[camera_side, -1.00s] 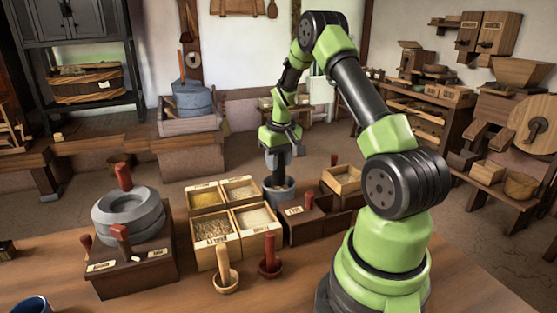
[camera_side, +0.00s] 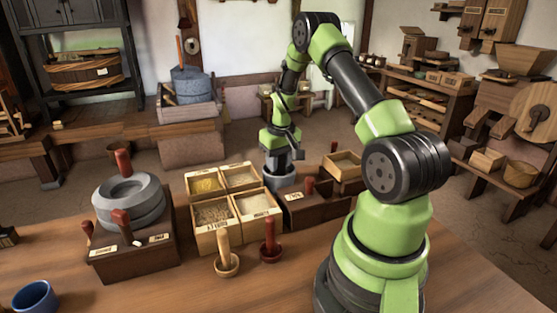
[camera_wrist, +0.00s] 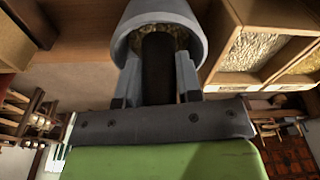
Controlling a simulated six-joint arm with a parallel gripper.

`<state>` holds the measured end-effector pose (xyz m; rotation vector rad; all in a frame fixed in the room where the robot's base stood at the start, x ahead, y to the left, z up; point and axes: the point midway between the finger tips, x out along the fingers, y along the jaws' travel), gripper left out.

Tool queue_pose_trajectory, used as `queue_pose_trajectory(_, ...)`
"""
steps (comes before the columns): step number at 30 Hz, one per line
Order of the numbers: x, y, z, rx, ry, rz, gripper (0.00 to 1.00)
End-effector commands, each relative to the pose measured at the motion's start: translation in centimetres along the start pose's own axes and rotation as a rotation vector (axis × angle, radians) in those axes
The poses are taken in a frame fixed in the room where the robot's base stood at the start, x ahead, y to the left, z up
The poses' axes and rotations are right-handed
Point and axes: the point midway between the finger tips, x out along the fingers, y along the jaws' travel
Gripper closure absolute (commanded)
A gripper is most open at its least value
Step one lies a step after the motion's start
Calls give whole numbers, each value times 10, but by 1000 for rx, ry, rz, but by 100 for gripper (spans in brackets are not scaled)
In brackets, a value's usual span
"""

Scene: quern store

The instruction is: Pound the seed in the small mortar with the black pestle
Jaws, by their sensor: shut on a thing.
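The small grey mortar (camera_side: 284,184) stands on the table behind the low dark box, next to the seed bins. In the wrist view the mortar (camera_wrist: 168,14) shows from above, with yellowish seed (camera_wrist: 181,37) inside around the pestle. My gripper (camera_side: 281,164) is right over the mortar's mouth, its fingers close to the rim. It is shut on the black pestle (camera_wrist: 158,76), which runs between the fingers down into the mortar. In the side view the pestle is hidden by the gripper and mortar. The pestle's lower end is hidden.
Open wooden bins (camera_side: 208,213) of grain stand just left of the mortar. The dark box (camera_side: 318,211) with a red handle and a small open box (camera_side: 344,161) are at its right. A stone quern (camera_side: 101,205) and a blue cup (camera_side: 36,297) are further left.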

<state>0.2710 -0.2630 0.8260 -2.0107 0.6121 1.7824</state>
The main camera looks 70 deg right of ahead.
Motion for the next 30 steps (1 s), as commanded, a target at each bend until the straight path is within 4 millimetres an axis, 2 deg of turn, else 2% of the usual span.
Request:
queue_pose_trajectory(4, -5, 0, -1, -1, 2, 1, 91)
queue_pose_trajectory(12, -37, 0, -5, -1, 4, 1, 91)
queue_pose_trajectory(16, -46, 0, -6, 0, 2, 0, 91)
queue_pose_trajectory(26, -47, 0, -6, 0, -1, 0, 91)
queue_pose_trajectory(30, -35, 0, -4, -1, -4, -1, 91)
